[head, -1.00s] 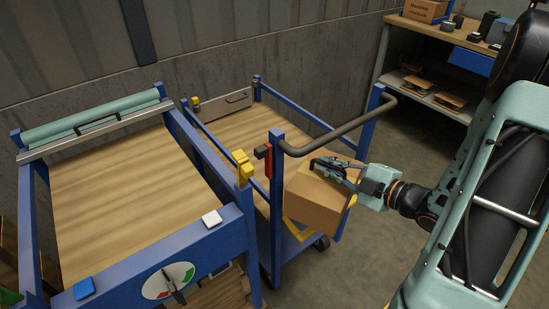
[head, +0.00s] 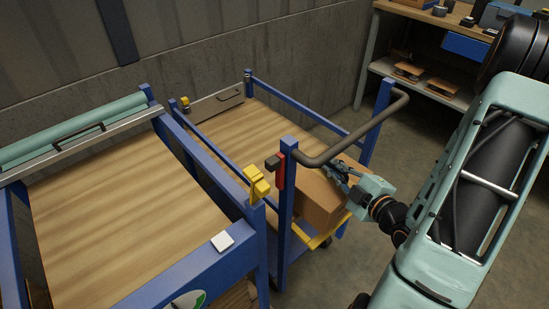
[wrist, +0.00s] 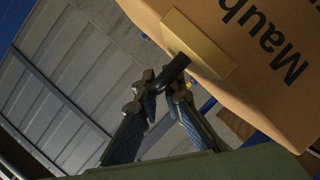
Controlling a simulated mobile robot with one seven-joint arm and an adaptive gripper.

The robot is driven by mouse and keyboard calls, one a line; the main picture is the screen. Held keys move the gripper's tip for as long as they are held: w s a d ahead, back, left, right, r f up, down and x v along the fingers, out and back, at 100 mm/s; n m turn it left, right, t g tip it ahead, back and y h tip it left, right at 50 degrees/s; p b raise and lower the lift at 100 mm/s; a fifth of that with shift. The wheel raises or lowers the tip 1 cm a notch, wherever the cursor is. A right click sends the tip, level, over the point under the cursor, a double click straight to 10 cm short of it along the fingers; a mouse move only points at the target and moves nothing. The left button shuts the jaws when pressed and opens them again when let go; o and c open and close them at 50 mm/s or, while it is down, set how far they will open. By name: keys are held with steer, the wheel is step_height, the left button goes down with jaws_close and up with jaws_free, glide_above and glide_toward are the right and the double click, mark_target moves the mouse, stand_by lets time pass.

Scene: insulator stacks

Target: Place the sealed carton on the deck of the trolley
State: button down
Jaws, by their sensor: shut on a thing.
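The sealed brown carton (head: 318,203) is in my gripper (head: 343,172) at the near, handle end of the trolley. In the head view it shows below the dark handle bar, partly hidden by the bar and a blue post. The trolley's wooden deck (head: 232,125) is bare where it shows, left of and beyond the carton. I cannot tell whether the carton touches the deck.
The trolley's grey handle bar (head: 355,137) and blue posts stand close around the carton. A red lever (head: 275,172) and yellow catches (head: 257,183) sit near it. A blue-framed wooden table (head: 110,215) stands at left. A shelf bench (head: 430,95) stands at back right.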

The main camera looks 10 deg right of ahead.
steer(key=shift+w+a+f+h+b, duration=0.25)
steer(key=shift+w+a+h+b, duration=0.05)
steer(key=shift+w+b, duration=0.4)
steer(key=shift+w+a+b, duration=0.65)
steer(key=shift+w+b, duration=0.25)
steer(key=shift+b, duration=0.2)
steer(key=shift+w+a+f+b, duration=0.1)
steer(key=shift+w+b, duration=0.3)
steer(key=shift+b, duration=0.55)
steer(key=b, duration=0.2)
steer(key=w+a+b, duration=0.1)
steer(key=shift+w+a+r+b, duration=0.1)
steer(key=shift+w+r+b, duration=0.15)
steer(key=shift+b, duration=0.15)
steer(key=w+a+f+b, duration=0.2)
steer(key=w+a, duration=0.4)
steer(key=w, duration=0.4)
steer(key=shift+a+f+b, duration=0.35)
steer(key=shift+f+b, duration=0.05)
steer(key=shift+f, duration=0.35)
steer(key=c, duration=2.1)
jaws_free()
steer(key=shift+s+f, duration=0.1)
